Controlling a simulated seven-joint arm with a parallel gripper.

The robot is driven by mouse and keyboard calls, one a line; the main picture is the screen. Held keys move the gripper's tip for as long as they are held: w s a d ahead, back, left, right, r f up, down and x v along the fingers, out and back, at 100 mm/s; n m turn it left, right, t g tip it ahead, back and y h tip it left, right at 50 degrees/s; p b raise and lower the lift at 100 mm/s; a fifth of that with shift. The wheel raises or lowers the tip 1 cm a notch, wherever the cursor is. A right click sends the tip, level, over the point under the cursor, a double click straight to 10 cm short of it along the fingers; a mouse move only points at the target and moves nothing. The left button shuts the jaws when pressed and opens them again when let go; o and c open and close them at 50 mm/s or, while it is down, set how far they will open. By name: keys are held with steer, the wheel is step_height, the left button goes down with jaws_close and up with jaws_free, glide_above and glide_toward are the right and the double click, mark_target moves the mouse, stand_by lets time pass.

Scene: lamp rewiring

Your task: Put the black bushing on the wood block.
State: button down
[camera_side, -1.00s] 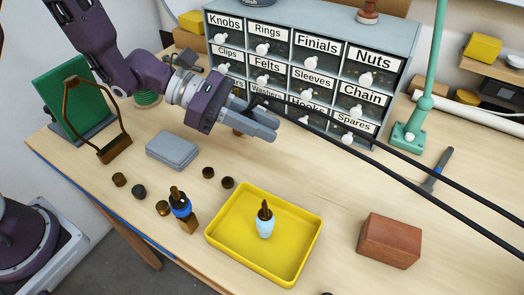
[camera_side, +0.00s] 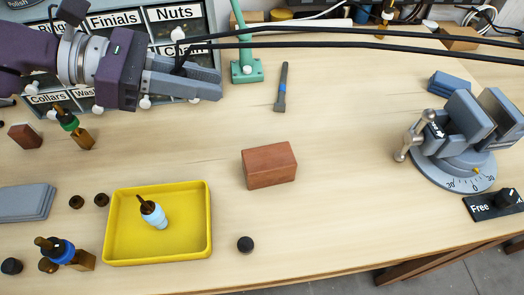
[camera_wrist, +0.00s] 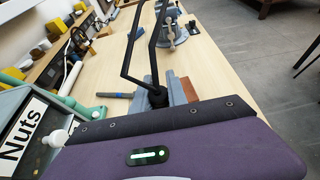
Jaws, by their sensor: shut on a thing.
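The wood block (camera_side: 270,165) is reddish brown and lies on the bare bench right of the yellow tray; nothing is on it. Part of it shows in the wrist view (camera_wrist: 189,88). My gripper (camera_side: 192,78) is above the bench before the drawer cabinet, shut on a small black piece. In the wrist view this black piece (camera_wrist: 157,97) is a short cylinder at the grey fingers, with two long black strands running off from it. I cannot tell whether it is the bushing. Small round black parts lie right of the tray (camera_side: 245,244) and at the far left (camera_side: 12,265).
The yellow tray (camera_side: 205,232) holds a pale blue-and-dark part. A blue-collared socket (camera_side: 65,252) and brown caps (camera_side: 76,202) are left of it. A teal stand (camera_side: 246,70), a chisel-like tool (camera_side: 282,88) and a vise (camera_side: 462,135) are beyond. Bench around the block is clear.

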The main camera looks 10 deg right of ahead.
steer(key=m+g, duration=0.2)
glide_above(285, 157)
steer(key=f, duration=0.1)
step_height(285, 157, down, 10)
steer(key=shift+r, duration=0.2)
steer(key=shift+f, duration=0.15)
steer(key=c, duration=1.3)
jaws_free()
steer(key=v, duration=1.2)
